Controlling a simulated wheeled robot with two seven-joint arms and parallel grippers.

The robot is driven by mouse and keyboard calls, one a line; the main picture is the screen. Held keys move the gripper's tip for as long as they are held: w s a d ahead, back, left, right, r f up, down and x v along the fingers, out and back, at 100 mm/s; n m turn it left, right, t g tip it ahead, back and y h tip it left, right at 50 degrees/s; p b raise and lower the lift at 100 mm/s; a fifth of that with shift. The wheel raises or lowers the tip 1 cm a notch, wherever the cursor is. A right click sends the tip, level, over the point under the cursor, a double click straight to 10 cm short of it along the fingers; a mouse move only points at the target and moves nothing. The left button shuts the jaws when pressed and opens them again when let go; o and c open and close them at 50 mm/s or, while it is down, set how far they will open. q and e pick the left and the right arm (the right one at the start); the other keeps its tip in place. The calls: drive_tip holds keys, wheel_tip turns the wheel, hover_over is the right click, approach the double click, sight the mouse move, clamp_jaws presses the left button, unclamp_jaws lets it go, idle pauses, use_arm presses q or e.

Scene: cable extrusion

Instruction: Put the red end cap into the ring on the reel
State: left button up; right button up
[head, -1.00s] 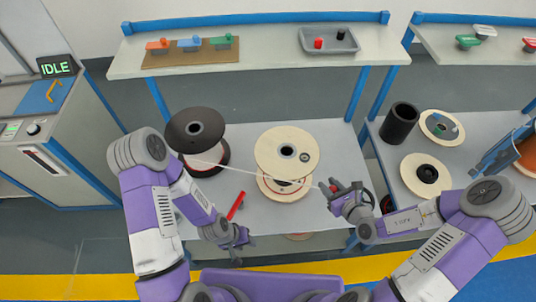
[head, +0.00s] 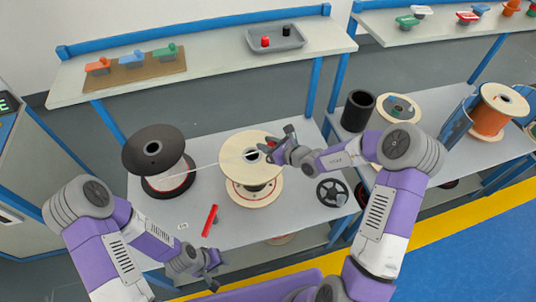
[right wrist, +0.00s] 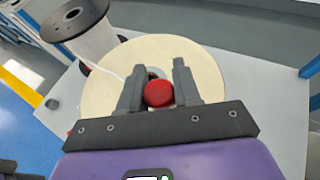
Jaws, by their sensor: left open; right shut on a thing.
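The pale wooden reel (head: 236,148) stands in the middle of the table, with its round top flange facing up and a dark centre hole. My right gripper (head: 268,152) is over the right part of this flange. In the right wrist view the red end cap (right wrist: 158,93) sits between the fingers of my right gripper (right wrist: 158,88), which is shut on it. The wooden flange (right wrist: 100,92) lies behind it. The ring on the reel is not clearly visible; my gripper covers that part. My left gripper (head: 209,271) is open and empty near the table's front edge.
A dark reel (head: 152,152) stands left, with a white cable running to the wooden reel. A red tool (head: 210,220) and a black handwheel (head: 332,192) lie on the table. A grey tray (head: 276,38) on the shelf holds a red and a black piece.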

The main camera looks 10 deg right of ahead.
drive_tip(key=shift+f+b, duration=0.4)
drive_tip(key=shift+f, duration=1.8)
drive_tip(key=shift+f, duration=0.15)
drive_tip(key=o, duration=1)
